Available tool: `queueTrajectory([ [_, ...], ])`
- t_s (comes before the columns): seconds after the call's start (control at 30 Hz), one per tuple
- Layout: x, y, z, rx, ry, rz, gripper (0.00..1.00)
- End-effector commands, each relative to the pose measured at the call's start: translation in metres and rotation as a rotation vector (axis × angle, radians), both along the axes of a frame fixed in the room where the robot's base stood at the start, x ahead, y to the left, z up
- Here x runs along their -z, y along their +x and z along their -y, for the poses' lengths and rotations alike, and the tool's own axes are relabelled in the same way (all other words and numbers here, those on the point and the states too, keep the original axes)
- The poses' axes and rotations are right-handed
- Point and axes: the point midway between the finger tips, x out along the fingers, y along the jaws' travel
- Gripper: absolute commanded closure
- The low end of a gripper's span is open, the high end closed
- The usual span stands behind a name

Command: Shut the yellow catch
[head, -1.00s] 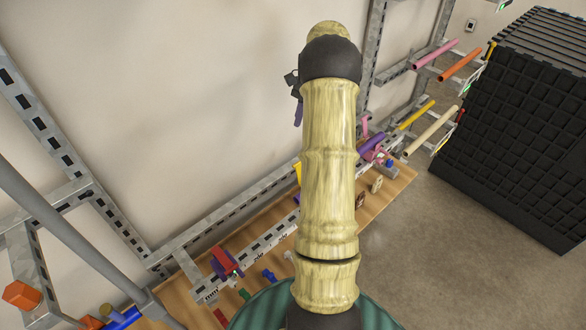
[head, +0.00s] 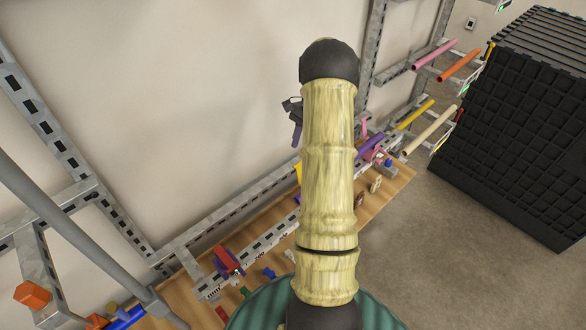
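A small yellow piece (head: 298,172), likely the yellow catch, shows just left of my arm above the wooden bench. Most of it is hidden behind the arm, so I cannot tell whether it is open or shut. The dark end of my gripper (head: 295,117) sticks out left of my arm, with a purple part pointing down from it. It appears above the yellow piece in the picture, with a gap between them. Its fingertips are not clear, and I cannot tell whether it is open or shut.
The wooden bench (head: 365,214) carries a slotted metal rail (head: 272,236), a red and purple clamp (head: 228,262) and several small coloured parts.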

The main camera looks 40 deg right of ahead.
Motion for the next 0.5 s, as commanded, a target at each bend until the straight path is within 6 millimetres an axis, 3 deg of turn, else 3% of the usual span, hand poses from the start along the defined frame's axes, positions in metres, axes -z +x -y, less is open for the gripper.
queueTrajectory([
  [0.5,0.080,-0.007,-0.034,0.000,0.003,-0.002,0.68],
])
